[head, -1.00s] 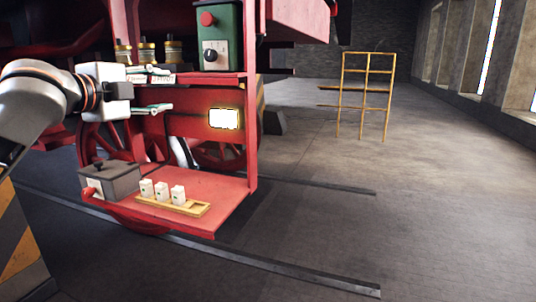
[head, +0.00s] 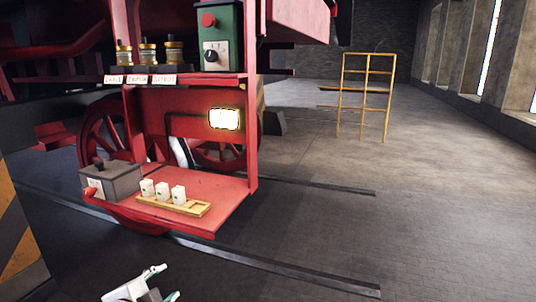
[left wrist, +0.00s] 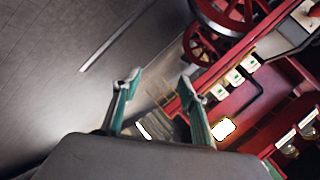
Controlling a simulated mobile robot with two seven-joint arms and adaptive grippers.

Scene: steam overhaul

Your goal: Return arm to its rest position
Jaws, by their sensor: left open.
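My left gripper (head: 150,285) is at the bottom edge of the head view, low and in front of the red locomotive. Only its fingers and a bit of its body show there. In the left wrist view its two green fingers (left wrist: 160,85) stand wide apart with nothing between them. It touches nothing that I can see. The rest of the left arm is out of the head view. My right gripper is not in view.
The red shelf (head: 225,205) holds a grey box (head: 122,182) and a wooden tray (head: 204,211) with white blocks. Above are labelled brass jars (head: 174,52) and a green control box (head: 229,38). A yellow frame (head: 365,90) stands behind. The floor at right is clear.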

